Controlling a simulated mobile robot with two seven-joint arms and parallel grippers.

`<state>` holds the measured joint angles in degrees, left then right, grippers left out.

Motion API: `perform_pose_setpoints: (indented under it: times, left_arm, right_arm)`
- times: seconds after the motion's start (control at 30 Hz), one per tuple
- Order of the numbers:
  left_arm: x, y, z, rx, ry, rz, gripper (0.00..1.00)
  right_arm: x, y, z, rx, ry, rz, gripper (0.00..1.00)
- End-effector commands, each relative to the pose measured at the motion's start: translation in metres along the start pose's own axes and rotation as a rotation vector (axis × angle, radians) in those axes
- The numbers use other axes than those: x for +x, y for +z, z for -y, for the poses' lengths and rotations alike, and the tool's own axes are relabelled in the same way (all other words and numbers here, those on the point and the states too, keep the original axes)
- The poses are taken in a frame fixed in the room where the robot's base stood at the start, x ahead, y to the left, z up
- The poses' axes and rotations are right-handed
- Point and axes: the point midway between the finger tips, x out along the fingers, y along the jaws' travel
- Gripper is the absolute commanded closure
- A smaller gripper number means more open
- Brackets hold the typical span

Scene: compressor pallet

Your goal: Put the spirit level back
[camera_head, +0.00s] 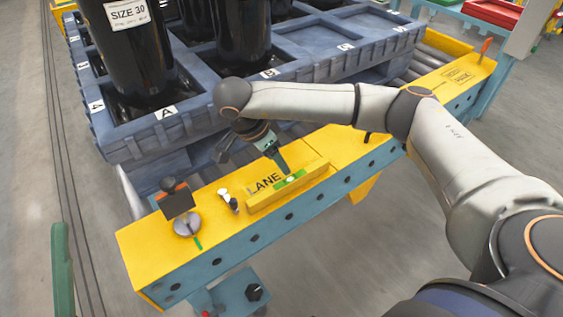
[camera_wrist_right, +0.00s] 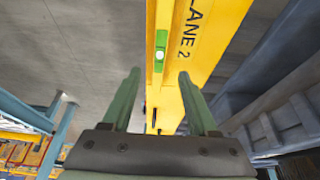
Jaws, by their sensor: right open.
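The small green spirit level (camera_head: 291,179), with a pale vial, lies on a raised yellow ledge (camera_head: 262,201) along the front of the yellow beam, beside the "LANE" lettering. My right gripper (camera_head: 284,172) points down right at it in the head view and covers part of it. In the right wrist view the level (camera_wrist_right: 160,50) shows just beyond and between the tips of my open right gripper (camera_wrist_right: 159,74). Nothing is between the fingers; the level looks free of them. My left gripper is not in view.
A blue-grey pallet (camera_head: 185,130) with black cylinders (camera_head: 125,50) stands behind the yellow beam (camera_head: 150,255). A round metal knob (camera_head: 187,224) with a dark plate and a small white-and-black fitting (camera_head: 228,200) stand left of the ledge.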

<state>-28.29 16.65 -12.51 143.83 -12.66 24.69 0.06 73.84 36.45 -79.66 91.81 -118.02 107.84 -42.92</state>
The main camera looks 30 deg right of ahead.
Motion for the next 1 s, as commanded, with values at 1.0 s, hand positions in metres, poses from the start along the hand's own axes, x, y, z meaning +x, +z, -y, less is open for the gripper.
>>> perform_pose_setpoints:
  times: [1.0]
  left_arm:
    - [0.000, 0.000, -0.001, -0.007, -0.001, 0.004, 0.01]
  right_arm:
    - [-0.312, 0.148, -0.208, 0.476, 1.835, 2.140, 0.40]
